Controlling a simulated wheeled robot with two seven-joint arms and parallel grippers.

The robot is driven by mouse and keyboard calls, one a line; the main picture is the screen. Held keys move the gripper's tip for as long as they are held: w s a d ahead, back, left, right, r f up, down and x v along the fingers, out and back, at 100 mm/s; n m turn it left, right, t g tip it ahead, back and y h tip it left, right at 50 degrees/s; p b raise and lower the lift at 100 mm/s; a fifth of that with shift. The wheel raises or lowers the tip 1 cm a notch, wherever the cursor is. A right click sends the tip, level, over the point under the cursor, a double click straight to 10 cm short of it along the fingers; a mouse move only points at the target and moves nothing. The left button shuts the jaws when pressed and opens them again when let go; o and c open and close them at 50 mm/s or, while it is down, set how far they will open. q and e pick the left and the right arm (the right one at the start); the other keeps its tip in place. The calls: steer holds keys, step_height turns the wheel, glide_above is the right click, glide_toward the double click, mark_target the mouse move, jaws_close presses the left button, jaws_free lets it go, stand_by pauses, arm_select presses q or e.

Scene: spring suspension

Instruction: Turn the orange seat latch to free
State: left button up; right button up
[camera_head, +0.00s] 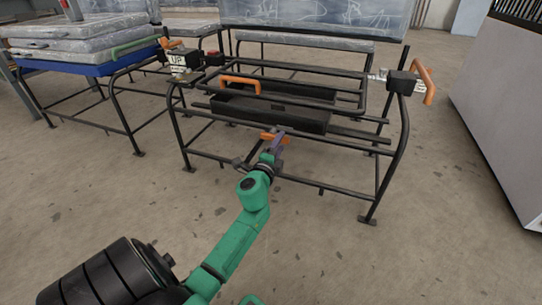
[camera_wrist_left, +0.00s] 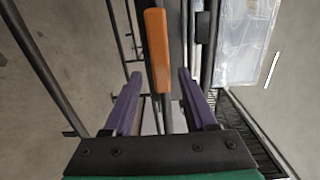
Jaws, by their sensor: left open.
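The orange seat latch (camera_head: 269,136) is a short orange bar at the front middle of the black tube frame (camera_head: 398,150) in the head view. In the left wrist view the orange bar (camera_wrist_left: 157,50) runs lengthwise ahead of my jaws. My left gripper (camera_head: 277,142) is at the latch with its purple fingers apart. In the wrist view the left gripper (camera_wrist_left: 160,77) has one finger on each side of the bar's lower end, with gaps showing. I cannot tell how deep the bar sits between them. My right gripper is not in view.
An orange handle (camera_head: 240,83) stands on a black tray (camera_head: 273,108) inside the frame. More orange handles sit at the upper corners, left (camera_head: 171,43) and right (camera_head: 426,81). Wrapped pads (camera_head: 80,45) lie at the back left. A grey cabinet (camera_head: 505,110) stands right. The front floor is open.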

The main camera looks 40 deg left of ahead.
arm_select(q)
steer(key=v, duration=1.2)
steer(key=shift+w, duration=0.1)
